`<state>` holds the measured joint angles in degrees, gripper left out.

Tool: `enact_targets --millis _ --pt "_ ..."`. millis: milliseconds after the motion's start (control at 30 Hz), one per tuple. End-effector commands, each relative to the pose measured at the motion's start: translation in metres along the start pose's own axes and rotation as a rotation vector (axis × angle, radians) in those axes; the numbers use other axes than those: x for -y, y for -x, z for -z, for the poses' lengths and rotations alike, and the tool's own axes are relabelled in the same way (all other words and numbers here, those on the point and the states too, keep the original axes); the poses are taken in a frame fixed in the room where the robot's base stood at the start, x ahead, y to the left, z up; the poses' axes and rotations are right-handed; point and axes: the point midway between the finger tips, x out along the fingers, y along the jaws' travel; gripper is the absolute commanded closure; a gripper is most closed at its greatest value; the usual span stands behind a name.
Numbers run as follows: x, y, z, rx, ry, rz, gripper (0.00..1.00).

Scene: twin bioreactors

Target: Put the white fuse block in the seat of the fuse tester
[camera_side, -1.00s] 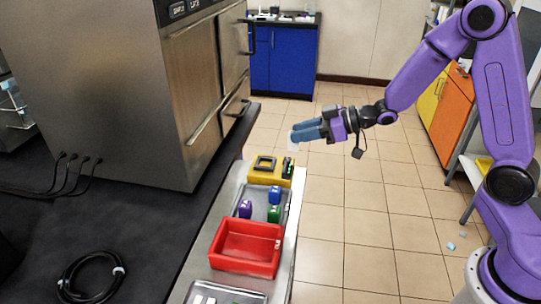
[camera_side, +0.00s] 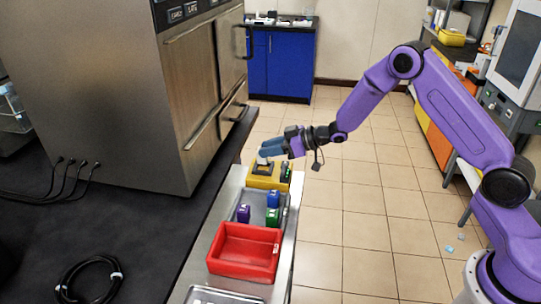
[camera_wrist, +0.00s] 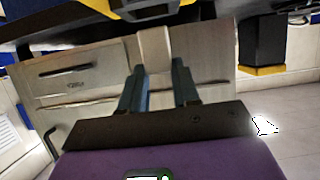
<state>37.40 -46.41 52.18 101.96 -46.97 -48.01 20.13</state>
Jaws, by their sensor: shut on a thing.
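The white fuse block (camera_wrist: 154,48) is between the two blue fingers of my gripper (camera_wrist: 158,88) in the wrist view, its far end sticking out past the fingertips. In the side view my gripper (camera_side: 268,151) points left and slightly down, and a small pale part of the fuse block (camera_side: 262,160) shows at its tips. The yellow fuse tester (camera_side: 258,183) is right below, with a dark square seat (camera_side: 264,167) on top. The block is over the seat; I cannot tell whether they touch. The tester's yellow edge (camera_wrist: 150,14) shows at the top of the wrist view.
A grey tray (camera_side: 257,221) holds purple (camera_side: 243,213), blue (camera_side: 273,198) and green (camera_side: 272,216) blocks. A red bin (camera_side: 243,251) stands nearer the camera on the same narrow bench. A large steel cabinet (camera_side: 110,90) rises to the left.

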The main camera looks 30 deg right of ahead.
Motion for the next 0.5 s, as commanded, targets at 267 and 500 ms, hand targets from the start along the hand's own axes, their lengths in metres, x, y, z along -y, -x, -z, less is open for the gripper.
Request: enact_targets --millis 267,500 --pt "0.001 -0.009 -0.024 0.001 0.0 0.0 0.99" --pt "0.001 -0.009 -0.024 0.001 0.0 0.0 0.99"
